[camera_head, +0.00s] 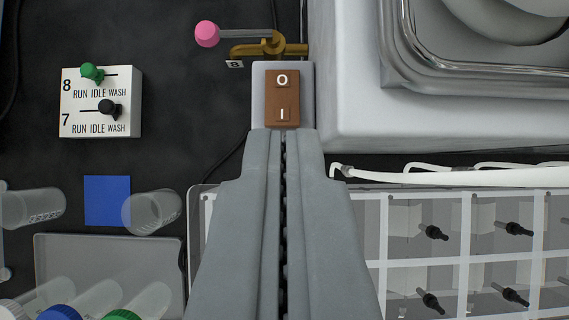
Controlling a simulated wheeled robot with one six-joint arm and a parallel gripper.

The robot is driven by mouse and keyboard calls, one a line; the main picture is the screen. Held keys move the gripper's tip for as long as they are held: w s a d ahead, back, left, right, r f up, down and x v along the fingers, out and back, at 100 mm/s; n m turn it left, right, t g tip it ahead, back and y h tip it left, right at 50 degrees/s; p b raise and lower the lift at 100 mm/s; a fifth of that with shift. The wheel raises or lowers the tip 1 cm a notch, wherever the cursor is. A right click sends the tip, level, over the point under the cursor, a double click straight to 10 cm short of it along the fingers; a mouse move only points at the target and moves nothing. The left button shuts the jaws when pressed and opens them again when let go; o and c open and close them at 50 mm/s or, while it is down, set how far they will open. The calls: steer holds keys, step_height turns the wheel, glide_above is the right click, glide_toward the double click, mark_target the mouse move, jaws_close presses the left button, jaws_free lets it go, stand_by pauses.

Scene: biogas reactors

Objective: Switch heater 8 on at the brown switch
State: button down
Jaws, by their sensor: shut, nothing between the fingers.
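The brown rocker switch (282,98) sits in a pale grey housing (259,90) near the top middle of the view. It is marked O at its upper end and I at its lower end. I cannot tell which end is pressed in. My gripper (284,132) is shut and empty, with its fingertips just below the I end in the picture, over the lower edge of the housing. I cannot tell whether the tips touch it. A small label 8 (235,64) shows beside a brass valve, left above the switch.
The brass valve (262,48) has a pink knob (207,34). A white selector box (101,102) with green and black knobs stands left. A large white unit (355,90) stands right. A clear compartment rack (450,245) lies lower right, and tubes (152,213) lower left.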

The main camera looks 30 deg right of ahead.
glide_above(283, 109)
steer(key=s, duration=0.2)
steer(key=f, duration=0.5)
steer(key=shift+w+a, duration=0.15)
steer(key=shift+w, duration=0.1)
steer(key=shift+s+a+f, duration=0.1)
steer(key=shift+s+f, duration=0.15)
steer(key=shift+f, duration=1.45)
steer(key=shift+s+f, duration=0.15)
steer(key=shift+f, duration=0.15)
steer(key=shift+r, duration=0.2)
steer(key=shift+r, duration=0.6)
